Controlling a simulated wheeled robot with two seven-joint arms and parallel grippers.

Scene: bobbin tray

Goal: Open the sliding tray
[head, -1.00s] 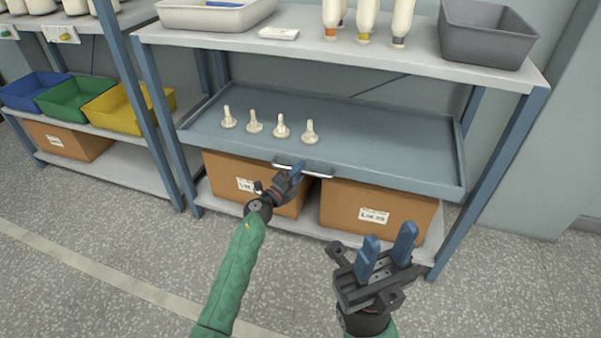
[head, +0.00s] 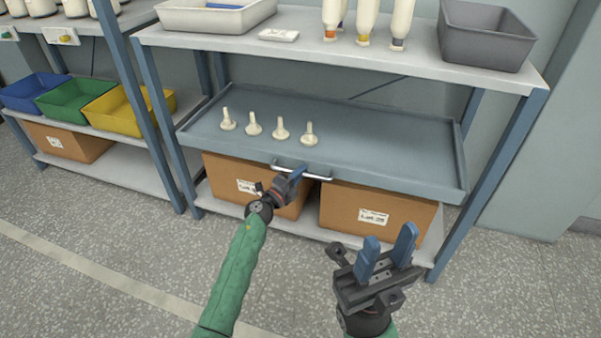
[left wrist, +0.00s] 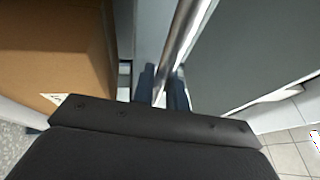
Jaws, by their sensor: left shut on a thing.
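The sliding tray (head: 390,145) is a blue-grey shelf tray with a low rim, set in the middle level of the rack. Several cream bobbin holders with pegs (head: 254,125) stand in its left part. A silver bar handle (head: 318,177) is on its front edge and also crosses the left wrist view (left wrist: 182,40). My left gripper (head: 297,172) is shut on the handle near its left end, its blue fingers around the bar in the left wrist view. My right gripper (head: 388,252) is open and empty in front of the rack at the lower right.
Cardboard boxes (head: 375,212) stand on the shelf below the tray. A grey bin (head: 487,35) and white bottles are on the shelf above. Blue, green and yellow bins (head: 118,108) are in the rack at left. The floor in front is clear.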

